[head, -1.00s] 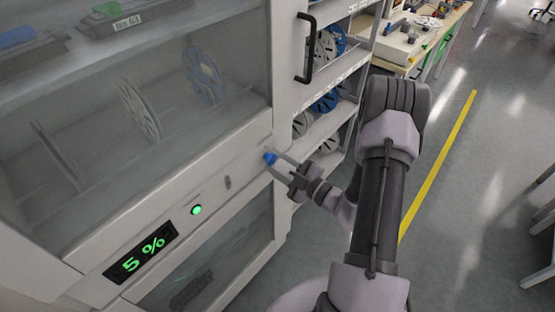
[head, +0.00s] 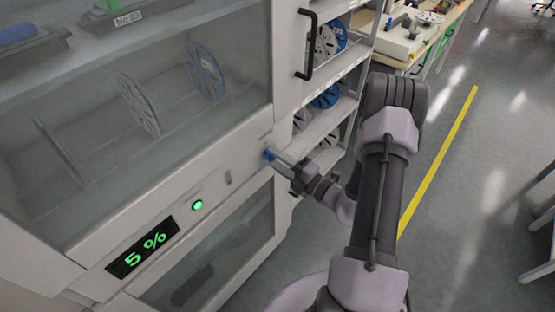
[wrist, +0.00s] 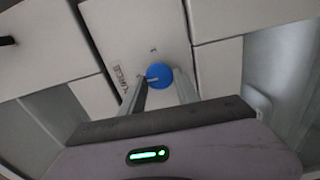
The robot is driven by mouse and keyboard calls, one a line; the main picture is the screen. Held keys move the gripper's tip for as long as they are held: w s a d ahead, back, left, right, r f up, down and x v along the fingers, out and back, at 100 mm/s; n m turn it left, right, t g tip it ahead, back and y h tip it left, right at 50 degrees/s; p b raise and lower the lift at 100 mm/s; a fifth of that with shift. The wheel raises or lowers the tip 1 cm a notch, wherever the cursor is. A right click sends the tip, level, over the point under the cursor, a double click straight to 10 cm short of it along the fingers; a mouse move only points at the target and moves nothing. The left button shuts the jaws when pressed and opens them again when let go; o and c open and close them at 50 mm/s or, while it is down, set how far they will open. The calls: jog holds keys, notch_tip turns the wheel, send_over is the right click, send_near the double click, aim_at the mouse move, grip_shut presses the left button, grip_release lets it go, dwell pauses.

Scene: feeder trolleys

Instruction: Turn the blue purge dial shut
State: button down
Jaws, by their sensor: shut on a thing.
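The blue purge dial (head: 268,154) sits on the white front panel of the cabinet, right of the green lamp. In the wrist view the dial (wrist: 159,74) is round, with a pale pointer line lying roughly level across it and lettering on the panel to its left. My gripper (head: 272,158) reaches it from the right. In the wrist view its two fingers stand on either side of the dial, shut on it. The fingers hide part of the dial in the head view.
The cabinet's display (head: 142,255) reads 5 %, beside a lit green lamp (head: 197,205). A black door handle (head: 307,46) stands above right of the dial. Open shelves with reels (head: 325,97) lie behind my gripper.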

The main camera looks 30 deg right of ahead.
jog(key=shift+n, duration=0.3)
dwell(0.4)
jog(key=c, duration=0.9)
grip_release()
jog(key=shift+c, duration=0.2)
jog(key=shift+s, duration=0.1)
jog(key=p+v, duration=0.2)
jog(key=v, duration=1.5)
jog(key=shift+s, duration=0.15)
jog(key=shift+d, duration=0.1)
